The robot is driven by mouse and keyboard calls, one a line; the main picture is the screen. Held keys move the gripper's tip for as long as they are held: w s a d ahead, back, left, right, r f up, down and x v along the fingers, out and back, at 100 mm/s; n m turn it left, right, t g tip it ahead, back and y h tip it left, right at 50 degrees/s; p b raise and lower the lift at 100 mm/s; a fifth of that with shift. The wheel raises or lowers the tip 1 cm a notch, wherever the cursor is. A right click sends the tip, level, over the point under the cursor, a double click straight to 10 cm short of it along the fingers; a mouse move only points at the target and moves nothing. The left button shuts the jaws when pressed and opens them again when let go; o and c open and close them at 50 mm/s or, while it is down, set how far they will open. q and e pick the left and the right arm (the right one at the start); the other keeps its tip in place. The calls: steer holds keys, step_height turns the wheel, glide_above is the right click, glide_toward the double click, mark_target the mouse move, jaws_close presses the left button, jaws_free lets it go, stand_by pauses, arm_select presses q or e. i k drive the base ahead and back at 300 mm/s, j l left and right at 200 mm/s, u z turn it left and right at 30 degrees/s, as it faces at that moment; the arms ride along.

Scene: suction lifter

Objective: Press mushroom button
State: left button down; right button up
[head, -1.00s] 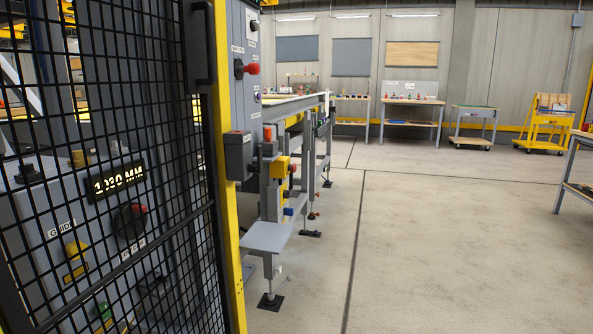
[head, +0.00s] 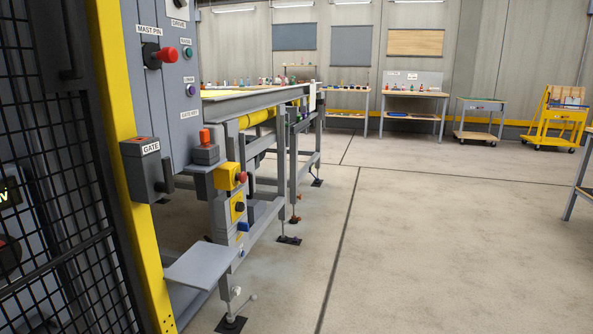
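A yellow box (head: 227,177) with a red mushroom-shaped button (head: 241,178) on its side is fixed to the near end of the grey frame. A larger red knob (head: 167,54) sticks out of the tall grey panel (head: 150,95), by the label "MAST PIN". An orange-red block-shaped button (head: 205,137) stands on a small grey box above the yellow one. I cannot tell for certain which of these is the task's mushroom button. Neither of my grippers is in view, and nothing touches these controls.
A black mesh gate (head: 60,210) and a yellow post (head: 135,210) fill the left side. A grey plate (head: 201,264) juts out low ahead. Open concrete floor (head: 430,240) lies to the right; benches and a yellow cart (head: 556,120) stand farther back.

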mark_target(243, 177)
steer(key=i+l+z, duration=0.15)
steer(key=i+l, duration=0.8)
steer(key=i, duration=0.15)
